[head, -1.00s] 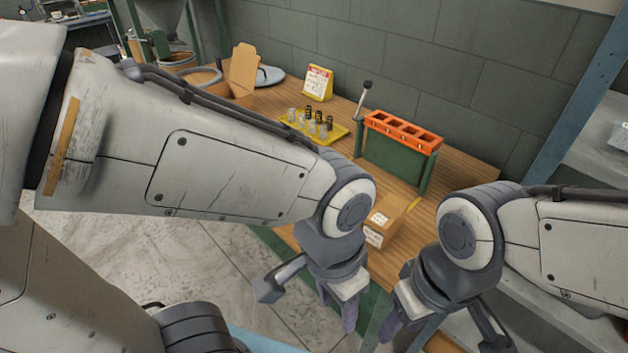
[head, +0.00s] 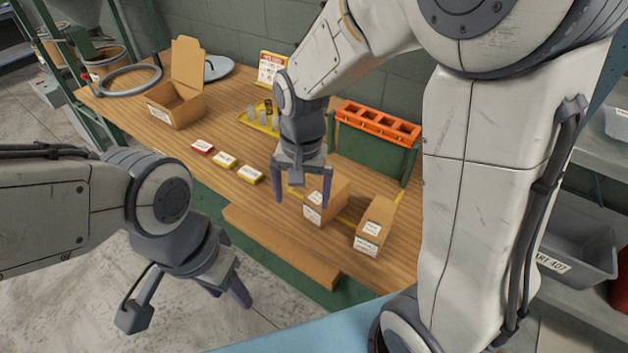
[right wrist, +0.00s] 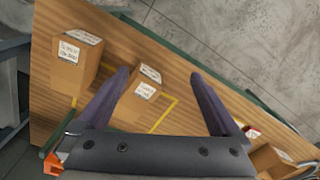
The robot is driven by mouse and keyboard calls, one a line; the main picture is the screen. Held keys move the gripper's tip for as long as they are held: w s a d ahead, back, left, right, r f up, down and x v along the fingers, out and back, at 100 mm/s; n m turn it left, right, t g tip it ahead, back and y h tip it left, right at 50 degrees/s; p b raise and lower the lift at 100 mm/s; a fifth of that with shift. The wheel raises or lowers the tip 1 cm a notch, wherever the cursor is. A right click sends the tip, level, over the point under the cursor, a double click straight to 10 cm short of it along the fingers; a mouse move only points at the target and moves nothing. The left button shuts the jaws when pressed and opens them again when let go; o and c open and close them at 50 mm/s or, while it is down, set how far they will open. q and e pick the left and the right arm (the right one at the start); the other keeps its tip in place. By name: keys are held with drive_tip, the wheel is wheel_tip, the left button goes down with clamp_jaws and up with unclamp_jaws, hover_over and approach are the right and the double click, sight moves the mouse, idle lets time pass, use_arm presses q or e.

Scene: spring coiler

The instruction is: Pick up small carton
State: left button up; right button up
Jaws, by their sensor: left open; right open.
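Two closed brown cartons with white labels stand side by side on the wooden workbench: a left carton (head: 335,201) and a right carton (head: 378,222). In the right wrist view the left carton (right wrist: 143,92) looks smaller than the other carton (right wrist: 80,62). My right gripper (head: 303,192) is open, pointing down, just left of the left carton, with one finger partly in front of it. In the right wrist view that carton shows between the fingers, nearer the left finger; I see no grip on it. My left gripper (head: 226,292) is open and empty, in front of the bench.
An open carton (head: 178,104) stands at the bench's left, with several small labelled boxes (head: 224,160) nearer. Behind are a yellow tray (head: 262,122) and a green stand with an orange rack (head: 378,123). A grey bin (head: 575,245) is at right.

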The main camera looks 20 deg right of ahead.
drive_tip(key=w+d+f+m, duration=0.1)
drive_tip(key=w+d+m, duration=0.1)
drive_tip(key=w+d+f+m, duration=0.1)
drive_tip(key=w+d+m, duration=0.1)
drive_tip(key=d, duration=0.1)
drive_tip(key=w+d+f+m, duration=0.1)
drive_tip(key=w+d+m, duration=0.1)
drive_tip(key=shift+d, duration=0.2)
drive_tip(key=f, duration=0.4)
drive_tip(key=shift+w+d+f+p, duration=0.15)
drive_tip(key=shift+d+f+p, duration=0.1)
drive_tip(key=shift+f+p, duration=0.1)
drive_tip(key=shift+w+f+p, duration=0.15)
drive_tip(key=shift+f+p, duration=0.15)
drive_tip(key=shift+f, duration=1.2)
drive_tip(key=shift+w+f+p, duration=0.1)
drive_tip(key=shift+f+p, duration=0.15)
drive_tip(key=shift+f, duration=1.2)
clamp_jaws()
